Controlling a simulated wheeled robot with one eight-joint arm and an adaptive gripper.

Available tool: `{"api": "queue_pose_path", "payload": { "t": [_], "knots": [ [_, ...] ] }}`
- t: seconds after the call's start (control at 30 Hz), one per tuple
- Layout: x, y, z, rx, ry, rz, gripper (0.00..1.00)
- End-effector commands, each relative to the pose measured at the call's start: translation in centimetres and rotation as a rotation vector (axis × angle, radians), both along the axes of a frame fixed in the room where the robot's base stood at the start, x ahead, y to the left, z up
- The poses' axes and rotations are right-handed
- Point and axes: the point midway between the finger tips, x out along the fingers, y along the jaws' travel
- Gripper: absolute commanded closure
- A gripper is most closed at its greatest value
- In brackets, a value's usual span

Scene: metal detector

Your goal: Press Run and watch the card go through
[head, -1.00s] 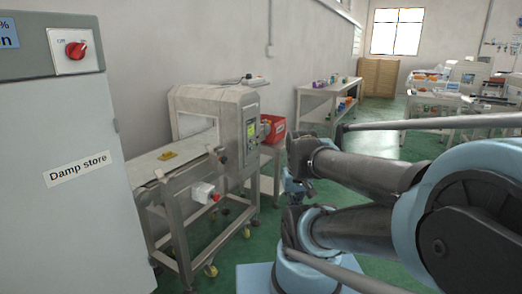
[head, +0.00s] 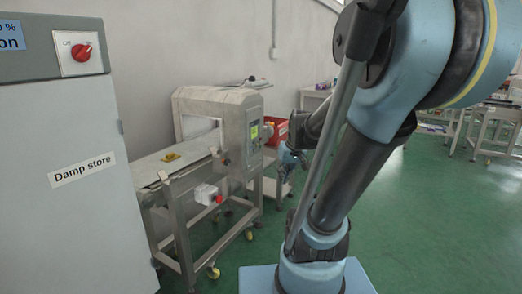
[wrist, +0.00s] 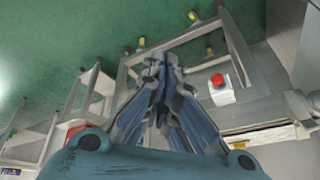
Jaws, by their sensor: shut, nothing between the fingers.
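The metal detector (head: 218,98) stands against the wall, with a conveyor belt (head: 150,168) running through its opening. A small yellow card (head: 171,157) lies on the belt, left of the opening. The control panel (head: 254,132) with a green-lit screen is on the detector's right face; I cannot read which button is Run. A red button on a white box (head: 205,194) sits below the belt and also shows in the wrist view (wrist: 220,96). My gripper (head: 287,168) is right of the panel, apart from it. In the wrist view my gripper (wrist: 155,65) is shut and empty.
The Damp store cabinet (head: 75,220) fills the left side. A red bin (head: 277,128) stands behind the detector, near my arm. Benches (head: 492,118) stand at the far right. The green floor (head: 430,225) on the right is clear.

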Motion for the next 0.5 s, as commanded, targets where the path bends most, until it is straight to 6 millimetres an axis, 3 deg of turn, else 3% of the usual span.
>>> {"api": "queue_pose_path", "payload": {
  "t": [0.1, 0.5],
  "knots": [
    [3.7, 0.1, 0.6, 0.02, -0.044, 0.026, 1.0],
    [15.5, -0.6, 0.9, 0.068, -0.202, 0.104, 1.0]
  ]
}}
